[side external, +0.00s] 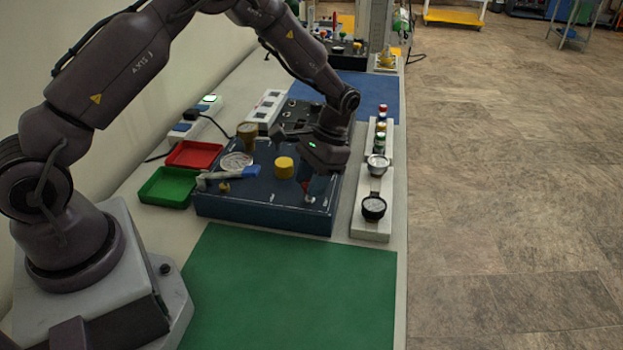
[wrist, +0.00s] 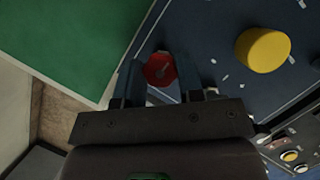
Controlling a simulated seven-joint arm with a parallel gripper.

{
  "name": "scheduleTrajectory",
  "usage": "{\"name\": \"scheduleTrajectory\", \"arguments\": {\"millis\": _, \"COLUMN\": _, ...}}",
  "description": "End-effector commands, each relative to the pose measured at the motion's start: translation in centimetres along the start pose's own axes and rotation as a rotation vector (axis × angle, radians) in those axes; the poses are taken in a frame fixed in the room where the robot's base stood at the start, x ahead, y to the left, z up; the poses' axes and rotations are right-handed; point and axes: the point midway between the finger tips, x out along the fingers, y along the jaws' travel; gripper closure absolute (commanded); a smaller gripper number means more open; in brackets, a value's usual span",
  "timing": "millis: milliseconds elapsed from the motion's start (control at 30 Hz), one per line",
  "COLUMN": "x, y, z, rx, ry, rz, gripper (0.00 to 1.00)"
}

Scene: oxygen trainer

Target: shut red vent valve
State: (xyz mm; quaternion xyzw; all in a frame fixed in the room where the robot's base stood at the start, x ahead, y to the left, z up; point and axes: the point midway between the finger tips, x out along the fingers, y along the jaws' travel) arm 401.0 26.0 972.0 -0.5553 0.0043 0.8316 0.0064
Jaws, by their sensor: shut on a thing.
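The red vent valve (wrist: 160,69) shows as a red knob between my two fingers in the wrist view. My gripper (wrist: 158,78) is shut on it, with one finger at each side. In the side external view my gripper (side external: 312,186) reaches down to the front right part of the dark blue panel box (side external: 265,212). There the valve is mostly hidden by my fingers. A yellow knob (side external: 284,167) stands on the panel left of my gripper, and it also shows in the wrist view (wrist: 262,50).
A white strip with gauges (side external: 371,228) stands close on the right. The green mat (side external: 290,290) in front is clear.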

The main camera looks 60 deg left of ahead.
Motion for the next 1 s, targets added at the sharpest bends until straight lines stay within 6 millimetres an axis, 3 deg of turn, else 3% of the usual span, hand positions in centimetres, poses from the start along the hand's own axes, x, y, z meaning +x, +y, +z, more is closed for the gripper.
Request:
{"name": "scheduleTrajectory", "arguments": {"millis": 33, "x": -0.1, "y": -0.1, "z": -0.1, "rx": 0.001, "ry": 0.004, "rz": -0.003, "gripper": 0.63}}
{"name": "scheduleTrajectory", "arguments": {"millis": 133, "x": -0.1, "y": -0.1, "z": -0.1, "rx": 0.0, "ry": 0.004, "rz": -0.002, "gripper": 0.4}}
{"name": "scheduleTrajectory", "arguments": {"millis": 533, "x": -0.9, "y": 0.0, "z": -0.1, "rx": 0.0, "ry": 0.004, "rz": -0.001, "gripper": 0.4}}
{"name": "scheduleTrajectory", "arguments": {"millis": 1000, "x": -10.4, "y": 0.0, "z": -0.1, "rx": 0.0, "ry": 0.006, "rz": -0.001, "gripper": 0.4}}
